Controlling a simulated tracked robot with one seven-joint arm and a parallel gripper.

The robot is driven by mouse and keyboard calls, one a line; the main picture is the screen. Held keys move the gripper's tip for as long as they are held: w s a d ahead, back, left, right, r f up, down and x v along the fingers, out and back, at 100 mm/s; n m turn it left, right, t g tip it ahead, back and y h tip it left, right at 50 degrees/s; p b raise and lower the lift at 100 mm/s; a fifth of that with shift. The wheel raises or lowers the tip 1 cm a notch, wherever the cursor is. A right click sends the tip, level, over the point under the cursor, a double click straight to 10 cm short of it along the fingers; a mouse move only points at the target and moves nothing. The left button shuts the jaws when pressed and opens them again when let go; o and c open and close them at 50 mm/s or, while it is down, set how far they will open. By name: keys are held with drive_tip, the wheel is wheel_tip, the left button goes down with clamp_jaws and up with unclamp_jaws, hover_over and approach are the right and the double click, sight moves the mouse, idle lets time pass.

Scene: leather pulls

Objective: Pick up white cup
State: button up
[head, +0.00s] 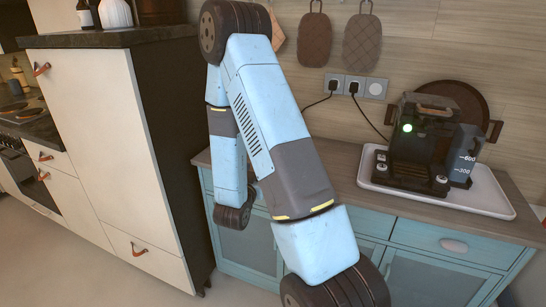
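I see no white cup in the head view. My light blue and grey arm fills the middle of the view and covers part of the wooden counter (340,172) and the wall behind it. The arm rises from the bottom, bends at a dark joint near the top and comes down again to another dark joint in front of the blue cabinet (405,275). My gripper's fingers do not show.
A white tray (490,203) on the counter's right holds a dark coffee machine (415,145) with a green light. A tall white cabinet (95,130) with a dark top stands at left, with bottles (115,13) on it. Floor (75,265) shows at lower left.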

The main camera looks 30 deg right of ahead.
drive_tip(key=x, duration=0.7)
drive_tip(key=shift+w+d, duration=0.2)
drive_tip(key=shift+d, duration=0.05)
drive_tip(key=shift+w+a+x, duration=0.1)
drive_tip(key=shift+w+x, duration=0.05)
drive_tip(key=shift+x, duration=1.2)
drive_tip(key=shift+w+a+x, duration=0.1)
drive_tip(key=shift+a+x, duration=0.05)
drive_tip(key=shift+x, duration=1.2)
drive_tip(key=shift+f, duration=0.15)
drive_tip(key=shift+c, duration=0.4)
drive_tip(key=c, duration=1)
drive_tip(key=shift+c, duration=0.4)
